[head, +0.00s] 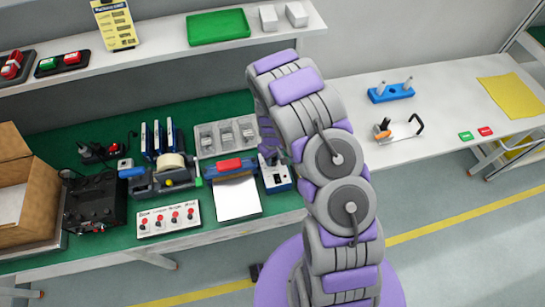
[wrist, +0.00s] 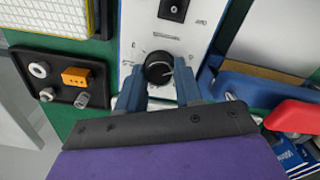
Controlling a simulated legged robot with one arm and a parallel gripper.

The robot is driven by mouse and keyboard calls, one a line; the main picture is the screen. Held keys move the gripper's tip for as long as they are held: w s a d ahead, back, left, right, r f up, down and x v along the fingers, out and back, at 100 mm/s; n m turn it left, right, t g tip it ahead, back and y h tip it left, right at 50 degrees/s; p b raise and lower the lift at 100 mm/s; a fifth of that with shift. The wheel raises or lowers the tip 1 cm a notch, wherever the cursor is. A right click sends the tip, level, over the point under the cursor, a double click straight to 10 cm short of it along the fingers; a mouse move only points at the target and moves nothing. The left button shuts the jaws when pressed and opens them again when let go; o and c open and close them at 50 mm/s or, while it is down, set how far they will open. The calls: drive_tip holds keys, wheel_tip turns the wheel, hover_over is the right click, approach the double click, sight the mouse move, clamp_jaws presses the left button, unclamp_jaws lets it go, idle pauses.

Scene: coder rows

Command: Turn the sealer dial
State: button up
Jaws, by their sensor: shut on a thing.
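The sealer dial is a round black knob (wrist: 158,70) with a white pointer mark, on a white panel with printed markings in the wrist view. My gripper (wrist: 159,84) has its two blue fingers on either side of the knob and is shut on it. In the head view the small blue and white sealer box (head: 275,176) stands on the green bench, at the right of the device with the red handle. The dial itself is hidden there behind my purple and grey arm, and my gripper is mostly hidden too.
A blue device with a red handle (wrist: 298,115) is close on the right. A black tray with fittings (wrist: 68,78) is close on the left. In the head view, a panel of red switches (head: 168,219) and a tape dispenser (head: 160,178) stand left on the bench.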

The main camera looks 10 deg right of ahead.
drive_tip(key=c, duration=0.3)
drive_tip(key=shift+c, duration=0.2)
drive_tip(key=shift+m, duration=0.5)
drive_tip(key=m, duration=0.5)
drive_tip(key=shift+m, duration=0.3)
drive_tip(key=m, duration=0.4)
drive_tip(key=shift+m, duration=0.3)
drive_tip(key=m, duration=0.4)
drive_tip(key=shift+m, duration=0.3)
drive_tip(key=o, duration=1)
